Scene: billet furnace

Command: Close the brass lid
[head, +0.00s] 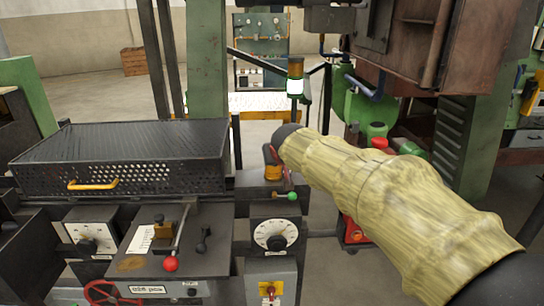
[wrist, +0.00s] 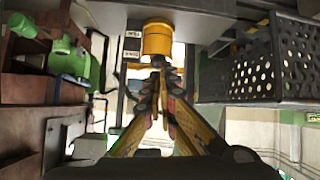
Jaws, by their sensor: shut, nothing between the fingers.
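A brass-coloured round cup or cap (wrist: 157,38) shows at the top centre of the wrist view. In the head view a small brass cylinder (head: 273,173) stands on the machine top beside the black mesh box, and looks like the same piece. I cannot tell whether its lid is open or shut. My gripper (wrist: 160,68) is shut and empty, its yellow fingers together with the tips right at the brass piece. Whether they touch it is unclear. In the head view my sleeved arm reaches in from the right and partly hides the gripper.
A black mesh box (head: 120,155) with a yellow handle stands left of the brass piece. Below are a dial (head: 274,235), a green-knobbed lever (head: 291,196) and a red-knobbed lever (head: 171,264). A signal lamp (head: 295,78) stands behind. A rusty cabinet (head: 450,50) hangs at upper right.

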